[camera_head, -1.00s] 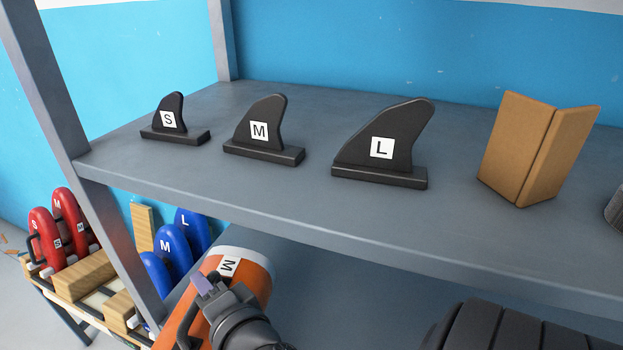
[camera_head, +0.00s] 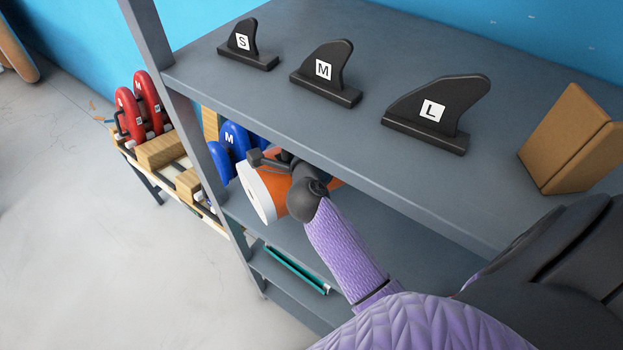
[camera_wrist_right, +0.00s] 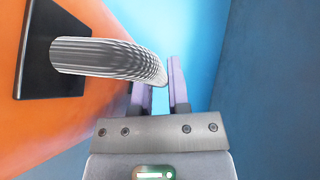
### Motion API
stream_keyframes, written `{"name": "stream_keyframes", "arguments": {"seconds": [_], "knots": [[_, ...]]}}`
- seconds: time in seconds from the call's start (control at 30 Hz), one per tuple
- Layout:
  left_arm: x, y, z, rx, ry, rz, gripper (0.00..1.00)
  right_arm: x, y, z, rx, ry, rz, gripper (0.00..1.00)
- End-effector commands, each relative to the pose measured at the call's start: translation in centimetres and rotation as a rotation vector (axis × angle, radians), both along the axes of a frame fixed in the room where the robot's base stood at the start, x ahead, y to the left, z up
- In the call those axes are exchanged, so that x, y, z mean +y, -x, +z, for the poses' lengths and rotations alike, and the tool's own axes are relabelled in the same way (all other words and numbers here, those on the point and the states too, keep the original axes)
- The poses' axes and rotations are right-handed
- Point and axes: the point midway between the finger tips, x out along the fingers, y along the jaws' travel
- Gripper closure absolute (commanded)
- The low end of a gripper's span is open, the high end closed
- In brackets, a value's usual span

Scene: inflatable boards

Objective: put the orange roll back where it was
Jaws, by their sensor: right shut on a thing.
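The orange roll (camera_head: 275,188) has a white end that faces left and toward me. It is at the left end of the shelf below the fins, beside the post; I cannot tell whether it rests on that shelf. My right gripper (camera_head: 268,158) is at the roll's side, shut on its handle. In the right wrist view, the ribbed grey handle (camera_wrist_right: 105,62) runs from a black plate on the roll (camera_wrist_right: 45,130) to between the fingers of my right gripper (camera_wrist_right: 158,92). My left gripper is not in view.
The top shelf (camera_head: 330,115) holds black fins S, M and L (camera_head: 435,112) and a brown folded block (camera_head: 570,145). Its post (camera_head: 190,120) stands left of the roll. Beyond it are red pieces (camera_head: 140,105) and blue pieces (camera_head: 232,140) on a rack. A teal item (camera_head: 297,270) lies lower.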

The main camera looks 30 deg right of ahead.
Motion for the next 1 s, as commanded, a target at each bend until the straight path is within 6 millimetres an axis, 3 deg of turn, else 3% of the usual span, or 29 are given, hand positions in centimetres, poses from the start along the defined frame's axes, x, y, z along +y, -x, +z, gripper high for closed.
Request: {"name": "stream_keyframes", "arguments": {"seconds": [0.1, 0.5, 0.87, 0.9, 1.0], "knots": [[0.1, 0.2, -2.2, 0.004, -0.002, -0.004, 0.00, 0.0, 0.0, -3.2, 0.003, 0.002, 0.001, 1.00], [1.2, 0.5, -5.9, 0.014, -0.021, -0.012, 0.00, 0.0, 0.0, -9.0, 0.001, 0.003, 0.002, 1.00], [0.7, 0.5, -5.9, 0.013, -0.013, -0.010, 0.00, 0.0, 0.0, -9.3, -0.002, 0.001, 0.001, 1.00], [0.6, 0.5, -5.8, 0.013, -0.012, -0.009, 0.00, 0.0, 0.0, -9.3, 0.000, 0.000, 0.001, 0.73], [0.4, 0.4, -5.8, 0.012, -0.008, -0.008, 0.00, 0.0, 0.0, -9.3, 0.000, 0.000, 0.001, 0.52]]}}
